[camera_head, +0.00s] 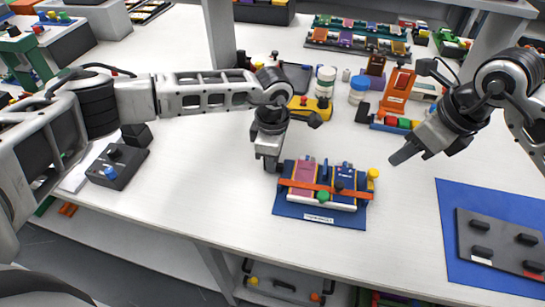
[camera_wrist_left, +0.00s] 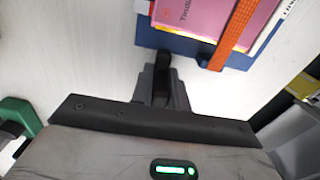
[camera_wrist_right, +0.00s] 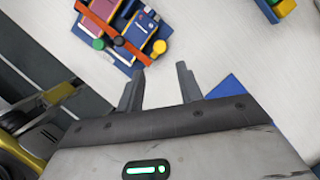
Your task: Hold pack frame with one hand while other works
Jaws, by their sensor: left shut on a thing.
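The pack frame (camera_head: 287,209) is a blue base with a front label. It holds a pink pouch cell (camera_head: 303,174) and a dark blue pouch cell (camera_head: 345,178) side by side, with an orange strap (camera_head: 300,186) across both. A green knob (camera_head: 323,197) and a yellow knob (camera_head: 373,173) are on it. My left gripper (camera_head: 270,166) is at the frame's left rear edge, shut on a dark part there, also seen in the left wrist view (camera_wrist_left: 163,80). My right gripper (camera_head: 398,158) is open and empty, above the table right of the frame; its fingers are apart in the right wrist view (camera_wrist_right: 158,86).
A blue mat (camera_head: 450,215) with a dark tray (camera_head: 467,242) lies at right. Behind the frame stand a yellow tool (camera_head: 308,108), white-and-green jars (camera_head: 325,83) and an orange stand (camera_head: 398,88). A black box (camera_head: 118,165) is at left. The table between frame and mat is clear.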

